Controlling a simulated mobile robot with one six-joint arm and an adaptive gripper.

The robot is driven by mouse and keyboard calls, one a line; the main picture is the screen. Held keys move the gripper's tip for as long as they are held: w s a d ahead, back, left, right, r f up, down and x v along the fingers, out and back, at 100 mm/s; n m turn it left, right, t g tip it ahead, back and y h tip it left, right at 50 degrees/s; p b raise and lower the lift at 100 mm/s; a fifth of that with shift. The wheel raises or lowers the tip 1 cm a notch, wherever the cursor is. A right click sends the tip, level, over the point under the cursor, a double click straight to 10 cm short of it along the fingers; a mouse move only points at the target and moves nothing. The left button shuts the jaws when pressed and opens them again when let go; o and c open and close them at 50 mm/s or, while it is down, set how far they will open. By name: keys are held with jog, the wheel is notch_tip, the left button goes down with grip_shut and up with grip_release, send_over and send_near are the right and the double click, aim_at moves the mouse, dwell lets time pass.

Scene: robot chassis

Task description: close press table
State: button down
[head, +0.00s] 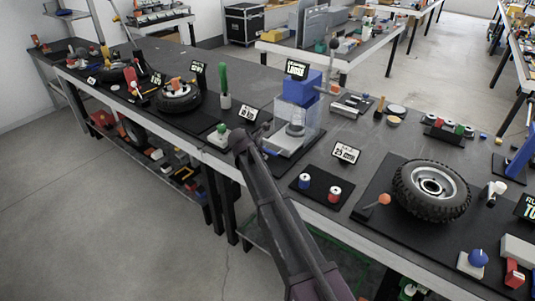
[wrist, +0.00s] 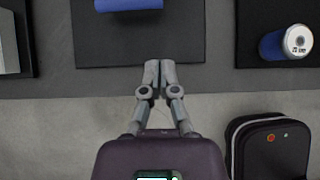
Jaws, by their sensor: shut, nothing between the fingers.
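The press (head: 297,112) stands on the bench behind my arm in the head view. It has a blue upper body, a clear guard box and a pale base plate near the bench's front edge. My arm reaches up to the left of the press; my gripper cannot be made out clearly there. In the wrist view my gripper (wrist: 160,66) is shut and empty, its fingertips together at the front edge of a dark mat (wrist: 185,45). A blue part (wrist: 128,4) is cut off at the top of that view. I cannot tell whether it belongs to the press.
A blue can with a white end (wrist: 287,43) is at right in the wrist view. In the head view, a blue can (head: 305,181) and a red can (head: 335,193) stand right of the press. A tyre (head: 432,190) lies further right. Open floor (head: 110,220) is at left.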

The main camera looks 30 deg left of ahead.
jog(key=p+v, duration=0.4)
jog(key=v, duration=0.2)
jog(key=shift+w, duration=0.1)
dwell(0.8)
